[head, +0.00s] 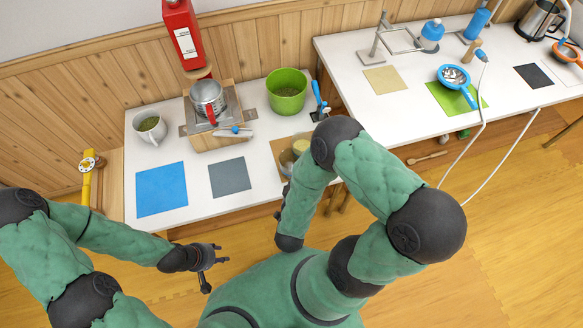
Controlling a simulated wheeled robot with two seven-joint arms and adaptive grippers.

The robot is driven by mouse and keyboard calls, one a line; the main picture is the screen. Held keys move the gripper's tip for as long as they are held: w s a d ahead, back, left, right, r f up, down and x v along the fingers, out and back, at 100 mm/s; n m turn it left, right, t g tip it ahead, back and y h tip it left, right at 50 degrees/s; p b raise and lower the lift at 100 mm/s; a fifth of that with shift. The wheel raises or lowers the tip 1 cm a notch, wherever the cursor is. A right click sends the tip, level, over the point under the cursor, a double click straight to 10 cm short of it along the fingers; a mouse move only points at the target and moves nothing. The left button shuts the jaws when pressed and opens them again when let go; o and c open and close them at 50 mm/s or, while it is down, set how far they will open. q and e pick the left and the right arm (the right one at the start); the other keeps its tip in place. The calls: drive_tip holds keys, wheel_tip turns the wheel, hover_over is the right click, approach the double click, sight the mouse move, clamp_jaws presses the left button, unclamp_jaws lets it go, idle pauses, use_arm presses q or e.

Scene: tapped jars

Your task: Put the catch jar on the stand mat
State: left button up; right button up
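A small clear jar with a yellowish top (300,147) stands on a brown mat (279,146) at the near table's right part, partly behind my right arm; I cannot tell whether it is the catch jar. A bare blue mat (161,190) and a bare grey mat (230,177) lie along the front of this table; which mat is the stand mat is not clear. My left gripper (214,270) is open and empty, in front of the table's front edge. My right gripper is mostly hidden behind its own arm, with only dark parts showing beside the table edge.
A metal pot (207,98) stands below a red container (184,35). A white cup (149,127) and a green pot (287,91) stand either side. The right table holds a blue jar (432,34), a blue pan (453,77), and tan (385,80) and dark (533,76) mats.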

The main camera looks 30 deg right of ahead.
drive_tip(key=b+x, duration=0.1)
drive_tip(key=x, duration=0.2)
drive_tip(key=b+x, duration=0.2)
drive_tip(key=x, duration=0.2)
drive_tip(key=b+x, duration=0.2)
drive_tip(key=x, duration=0.1)
drive_tip(key=shift+w+a+f, duration=0.2)
drive_tip(key=shift+w+f, duration=0.15)
drive_tip(key=shift+f, duration=0.15)
drive_tip(key=shift+r, duration=0.1)
clamp_jaws()
